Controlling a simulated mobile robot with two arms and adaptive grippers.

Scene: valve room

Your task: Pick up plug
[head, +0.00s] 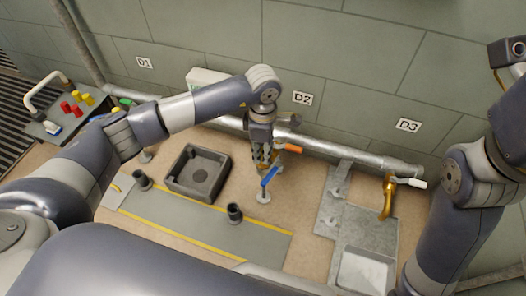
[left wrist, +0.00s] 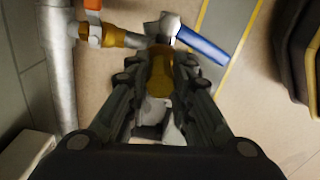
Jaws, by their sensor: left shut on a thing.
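My left gripper (head: 262,157) reaches down in front of the wall pipe below the D2 label, near a blue lever (head: 269,177). In the left wrist view its fingers (left wrist: 160,88) are shut on a brass-coloured piece (left wrist: 159,76). I cannot tell whether this piece is the plug, or whether it is joined to the brass fitting (left wrist: 121,38) beside it. A pale part shows below it between the fingers. The blue lever (left wrist: 202,45) lies just beyond the fingertips. No other thing can be made out as a plug.
A metal pipe (head: 340,153) runs along the wall, with an orange handle (head: 288,148) and a brass tap (head: 388,200). A square dark basin (head: 198,172) and short dark cups (head: 235,213) stand left of the gripper. A tray with coloured parts (head: 75,108) is far left.

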